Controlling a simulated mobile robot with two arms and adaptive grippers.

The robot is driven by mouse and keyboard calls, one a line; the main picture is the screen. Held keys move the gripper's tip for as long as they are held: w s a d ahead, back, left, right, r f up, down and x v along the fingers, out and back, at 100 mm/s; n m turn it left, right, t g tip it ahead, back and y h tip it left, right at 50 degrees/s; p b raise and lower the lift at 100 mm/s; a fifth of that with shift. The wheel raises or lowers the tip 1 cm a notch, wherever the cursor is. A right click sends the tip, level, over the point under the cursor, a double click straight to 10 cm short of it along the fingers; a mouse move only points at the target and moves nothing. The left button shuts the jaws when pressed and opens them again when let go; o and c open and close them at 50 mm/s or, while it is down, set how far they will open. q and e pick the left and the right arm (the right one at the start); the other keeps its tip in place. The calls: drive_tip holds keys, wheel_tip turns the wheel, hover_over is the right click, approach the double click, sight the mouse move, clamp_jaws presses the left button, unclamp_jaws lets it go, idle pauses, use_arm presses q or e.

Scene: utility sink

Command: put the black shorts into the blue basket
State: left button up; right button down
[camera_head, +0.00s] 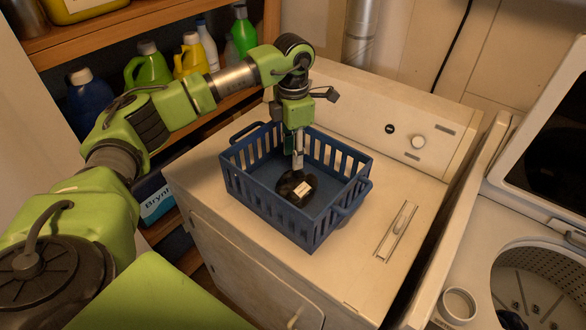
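The black shorts (292,188), a small bunched dark bundle with a white label, are inside the blue basket (262,196). The basket is a slatted plastic one standing on top of a white machine. My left gripper (298,166) points straight down into the basket, its fingertips at the top of the shorts. The fingers show side-on, so I cannot tell whether they grip the cloth or only touch it. I cannot tell whether the shorts rest on the basket floor. My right gripper is not in view.
The white machine (350,262) has free room around the basket. A second machine with an open lid and drum (545,282) stands at the right, with a small white cup (458,304) on it. Shelves with several bottles (190,58) stand behind my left arm.

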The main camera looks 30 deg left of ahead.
use_arm(q)
wheel_tip(320, 180, up, 7)
drive_tip(key=b, duration=0.1)
drive_tip(key=shift+f+b, duration=0.2)
drive_tip(key=shift+b, duration=0.1)
